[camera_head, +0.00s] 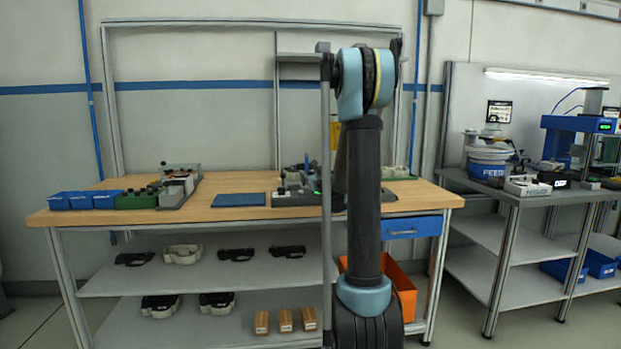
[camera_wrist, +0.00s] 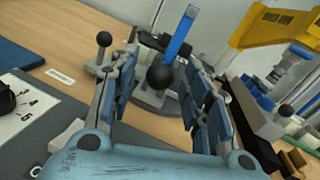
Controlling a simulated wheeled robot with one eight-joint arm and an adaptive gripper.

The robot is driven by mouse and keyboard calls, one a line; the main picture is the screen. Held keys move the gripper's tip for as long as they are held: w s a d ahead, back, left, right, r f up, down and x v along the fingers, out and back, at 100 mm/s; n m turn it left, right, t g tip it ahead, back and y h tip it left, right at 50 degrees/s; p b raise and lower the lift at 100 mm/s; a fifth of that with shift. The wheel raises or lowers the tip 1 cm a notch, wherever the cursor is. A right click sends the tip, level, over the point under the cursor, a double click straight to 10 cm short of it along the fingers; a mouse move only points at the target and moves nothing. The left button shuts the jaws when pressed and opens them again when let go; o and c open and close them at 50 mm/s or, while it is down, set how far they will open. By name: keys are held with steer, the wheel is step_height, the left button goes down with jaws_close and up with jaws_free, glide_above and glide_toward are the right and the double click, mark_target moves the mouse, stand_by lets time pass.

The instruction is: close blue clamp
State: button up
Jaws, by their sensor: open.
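The blue clamp shows in the wrist view as an upright, slightly tilted blue lever (camera_wrist: 178,38), rising from a dark base. A black ball knob (camera_wrist: 160,77) sits in front of the lever's lower end. My gripper (camera_wrist: 163,63) is open, its two fingers on either side of the knob and lever. I see no clear contact, and the gap in depth is hard to judge. In the head view my arm hides most of the gripper and clamp, above the grey fixture (camera_head: 292,196) on the workbench.
In the wrist view, a second black knob (camera_wrist: 104,39) on a post stands left of the gripper, and a yellow frame (camera_wrist: 275,25) rises at right. The wooden bench (camera_head: 232,183) bears a blue mat (camera_head: 239,200), blue bins (camera_head: 85,200) and a green-based fixture (camera_head: 137,200).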

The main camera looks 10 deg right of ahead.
steer(key=shift+w+a, duration=0.2)
steer(key=shift+w, duration=0.55)
jaws_close()
steer(key=shift+d, duration=0.45)
steer(key=shift+a, duration=0.2)
steer(key=shift+r, duration=0.1)
